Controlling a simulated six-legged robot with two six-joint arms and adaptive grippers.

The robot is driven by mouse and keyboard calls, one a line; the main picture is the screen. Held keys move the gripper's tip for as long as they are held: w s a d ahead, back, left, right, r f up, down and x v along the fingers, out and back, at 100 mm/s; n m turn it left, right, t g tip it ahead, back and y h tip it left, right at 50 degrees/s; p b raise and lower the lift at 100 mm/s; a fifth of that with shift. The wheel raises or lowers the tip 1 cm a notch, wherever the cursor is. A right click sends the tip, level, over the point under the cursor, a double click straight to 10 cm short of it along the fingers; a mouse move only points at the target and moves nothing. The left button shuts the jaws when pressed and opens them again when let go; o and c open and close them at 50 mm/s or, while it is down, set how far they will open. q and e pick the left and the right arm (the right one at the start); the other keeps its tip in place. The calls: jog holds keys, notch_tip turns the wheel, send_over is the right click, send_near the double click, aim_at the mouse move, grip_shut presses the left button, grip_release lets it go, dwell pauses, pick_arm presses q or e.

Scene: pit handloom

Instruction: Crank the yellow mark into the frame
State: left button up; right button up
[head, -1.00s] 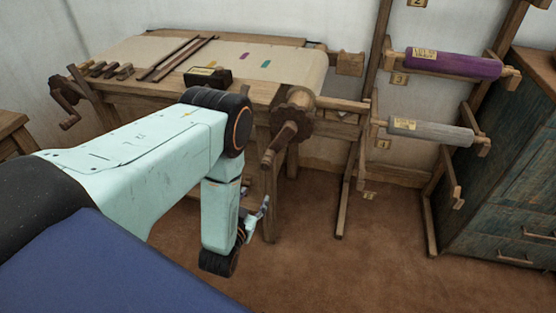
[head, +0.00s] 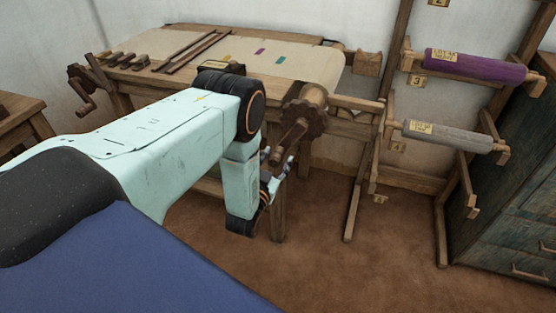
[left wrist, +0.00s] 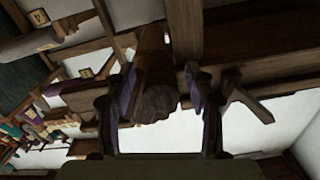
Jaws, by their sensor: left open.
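The loom's pale cloth (head: 320,65) carries a small yellow-orange mark (head: 227,58), a purple mark (head: 260,50) and a green mark (head: 281,59). The yellow mark lies left of the other two, near the dark wooden bars (head: 195,52). A toothed wooden wheel (head: 305,115) with a crank handle (head: 287,145) is at the loom's right front. My left gripper (head: 277,167) is open just below this handle. In the left wrist view a wooden piece, likely the handle (left wrist: 155,85), stands between the open fingers, with gaps visible beside it. My right gripper is out of view.
Another crank (head: 82,98) is at the loom's left end. A rack at right holds a purple roll (head: 475,66) and a grey roll (head: 448,136). A blue-green cabinet (head: 500,205) stands far right. The brown floor (head: 330,260) in front is clear.

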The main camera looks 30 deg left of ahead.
pick_arm(q)
jog(key=shift+w+a, duration=0.2)
jog(key=shift+w, duration=0.1)
jog(key=shift+d, duration=0.1)
jog(key=shift+c, duration=0.4)
grip_shut()
